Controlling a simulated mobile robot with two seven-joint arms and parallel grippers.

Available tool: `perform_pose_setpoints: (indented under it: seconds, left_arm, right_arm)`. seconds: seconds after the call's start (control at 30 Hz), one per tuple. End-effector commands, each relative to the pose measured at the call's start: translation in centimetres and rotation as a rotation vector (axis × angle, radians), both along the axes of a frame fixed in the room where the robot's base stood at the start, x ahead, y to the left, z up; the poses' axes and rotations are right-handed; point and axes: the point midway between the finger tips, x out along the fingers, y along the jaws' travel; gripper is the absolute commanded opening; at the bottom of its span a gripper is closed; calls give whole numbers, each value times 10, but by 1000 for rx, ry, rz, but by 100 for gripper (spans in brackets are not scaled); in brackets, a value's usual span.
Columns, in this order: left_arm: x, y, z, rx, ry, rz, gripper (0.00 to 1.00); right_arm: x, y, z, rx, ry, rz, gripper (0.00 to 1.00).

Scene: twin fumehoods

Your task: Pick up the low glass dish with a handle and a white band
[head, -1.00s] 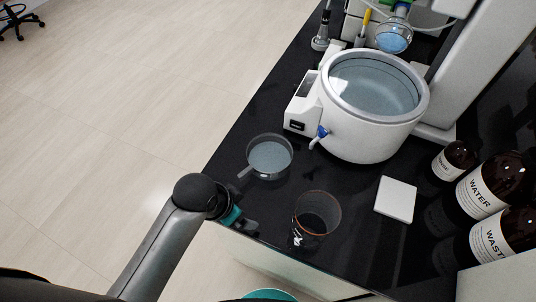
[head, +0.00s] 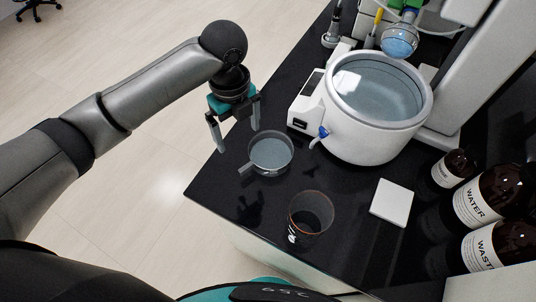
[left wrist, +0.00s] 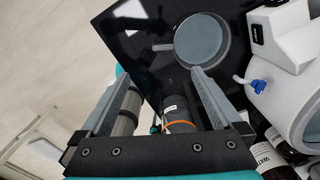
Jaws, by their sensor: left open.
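The low glass dish (head: 270,153) has a white band and a short handle that points to the lower left. It stands on the black bench top, left of the white water bath. My left gripper (head: 238,142) is open and empty, above and to the left of the dish, with its fingers pointing down. My right gripper is not in view.
A glass beaker (head: 310,214) stands in front of the dish. The white water bath (head: 372,138) with a blue tap is right of it. A white square plate (head: 392,202) and brown bottles (head: 478,200) are farther right. The bench's left edge is close to the dish.

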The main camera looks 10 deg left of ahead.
Motion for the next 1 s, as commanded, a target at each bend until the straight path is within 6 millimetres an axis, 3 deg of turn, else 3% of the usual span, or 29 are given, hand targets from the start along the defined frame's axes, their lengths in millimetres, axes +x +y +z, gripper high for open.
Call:
perform_pose_setpoints:
  seconds: [0.4,0.77,1.0]
  left_arm:
    - [-1,-1,-80,-1,4,1,99]
    - [1,-3,-108,-1,2,0,99]
    - [5,-6,-139,-1,2,2,99]
  right_arm:
    - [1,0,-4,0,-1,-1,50]
    - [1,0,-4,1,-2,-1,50]
    - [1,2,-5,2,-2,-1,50]
